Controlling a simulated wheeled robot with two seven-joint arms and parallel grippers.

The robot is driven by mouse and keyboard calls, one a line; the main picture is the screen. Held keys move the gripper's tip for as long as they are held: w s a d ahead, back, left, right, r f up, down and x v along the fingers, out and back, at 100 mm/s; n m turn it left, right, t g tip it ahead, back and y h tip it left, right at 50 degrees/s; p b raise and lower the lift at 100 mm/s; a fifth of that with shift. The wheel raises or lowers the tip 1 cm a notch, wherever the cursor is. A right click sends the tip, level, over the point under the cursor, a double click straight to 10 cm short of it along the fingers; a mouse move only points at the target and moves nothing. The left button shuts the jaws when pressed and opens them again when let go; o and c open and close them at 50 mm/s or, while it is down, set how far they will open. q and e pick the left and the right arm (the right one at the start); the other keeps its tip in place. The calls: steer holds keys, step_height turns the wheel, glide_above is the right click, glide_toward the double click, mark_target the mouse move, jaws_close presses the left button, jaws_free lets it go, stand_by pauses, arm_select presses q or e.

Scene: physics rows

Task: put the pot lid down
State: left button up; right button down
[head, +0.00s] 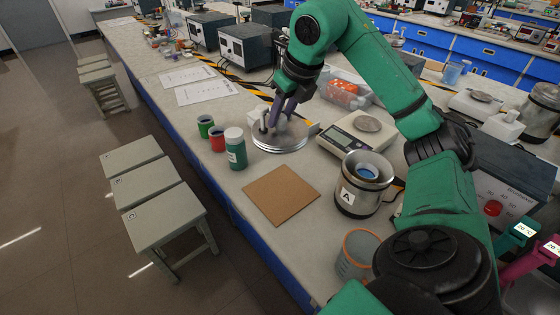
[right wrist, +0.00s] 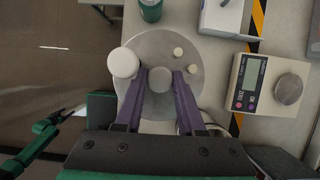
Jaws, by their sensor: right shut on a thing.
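In the right wrist view the lid (right wrist: 152,45) fills the centre, and the knob (right wrist: 160,80) sits between the fingertips. A steel pot marked A (head: 350,203) stands open on the bench to the right. A brown square board (head: 281,194) lies bare in front of the lid. My left gripper (right wrist: 52,120) shows small in the right wrist view, its jaws unclear.
A green bottle with a white cap (head: 236,150) stands close left of the lid, with a red jar (head: 217,139) and a green jar (head: 205,127) beyond it. A scale (head: 340,135) is right of the lid. A grey cup with an orange rim (head: 357,255) stands nearer me.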

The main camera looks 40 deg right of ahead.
mark_target(299, 149)
steer(key=f+b, duration=0.3)
steer(key=f, duration=0.3)
steer(key=f+b, duration=0.3)
steer(key=f, duration=0.4)
steer(key=f+b, duration=0.3)
steer(key=f, duration=0.3)
steer(key=shift+s+f, duration=0.15)
steer(key=shift+s, duration=0.15)
steer(key=shift+f, duration=0.1)
steer(key=shift+f, duration=0.1)
steer(key=c, duration=0.5)
jaws_free()
steer(key=b+v, duration=0.2)
steer(key=b, duration=0.1)
steer(key=shift+s+r, duration=0.15)
steer(key=shift+r, duration=0.15)
steer(key=v, duration=0.9)
steer(key=shift+s+a+r, duration=0.1)
steer(key=shift+r, duration=0.2)
steer(key=shift+f, duration=0.1)
